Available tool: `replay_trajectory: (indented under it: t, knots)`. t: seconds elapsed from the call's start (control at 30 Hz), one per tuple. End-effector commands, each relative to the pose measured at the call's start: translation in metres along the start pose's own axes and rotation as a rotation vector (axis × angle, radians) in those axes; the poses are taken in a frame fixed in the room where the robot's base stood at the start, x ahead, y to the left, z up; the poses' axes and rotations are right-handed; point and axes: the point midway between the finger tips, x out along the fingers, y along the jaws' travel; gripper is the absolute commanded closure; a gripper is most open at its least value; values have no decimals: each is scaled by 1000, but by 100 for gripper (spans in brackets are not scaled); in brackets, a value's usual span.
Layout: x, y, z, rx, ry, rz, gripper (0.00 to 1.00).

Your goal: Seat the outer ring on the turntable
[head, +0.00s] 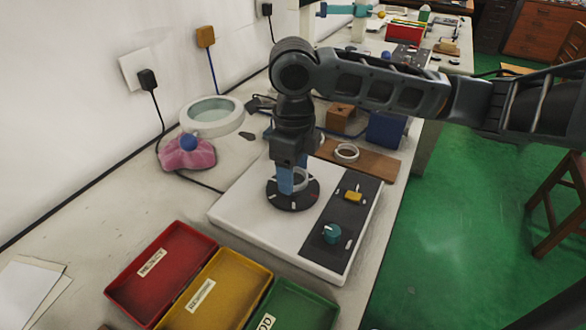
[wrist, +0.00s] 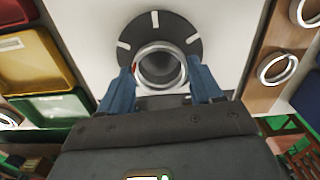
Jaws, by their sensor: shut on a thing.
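My gripper (head: 289,182), with blue fingers, is shut on a pale metal outer ring (head: 301,180) over the turntable. The turntable (head: 283,201) is a dark disc with white marks, set in a white instrument base. In the wrist view the ring (wrist: 160,47) sits between the two fingertips (wrist: 161,72) and overlaps the turntable (wrist: 132,35), nearer its gripper-side edge. The ring looks level. Whether it touches the disc or hangs just above it I cannot tell. The fingers hide part of the ring in the head view.
The base (head: 245,212) carries a dark panel with a teal knob (head: 332,233) and a yellow switch (head: 353,196). Red (head: 160,267), yellow (head: 221,289) and green (head: 292,308) trays stand in front. A wooden board (head: 377,165) with another ring (head: 346,151) lies behind. A magnifier lamp (head: 212,115) stands left.

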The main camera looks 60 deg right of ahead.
Motion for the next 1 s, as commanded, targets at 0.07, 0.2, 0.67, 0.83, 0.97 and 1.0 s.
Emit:
replay_trajectory:
  t: [0.07, 0.2, 0.67, 0.83, 0.97, 1.0]
  knots:
    - [0, 0, 0, -1, 0, -1, 68]
    - [0, 0, 0, -1, 0, 0, 68]
    - [5, 0, 0, -1, 0, 0, 68]
    - [6, 0, 0, -1, 0, 1, 68]
    - [5, 0, 0, 0, 0, 1, 68]
    - [5, 0, 0, 0, 0, 1, 68]
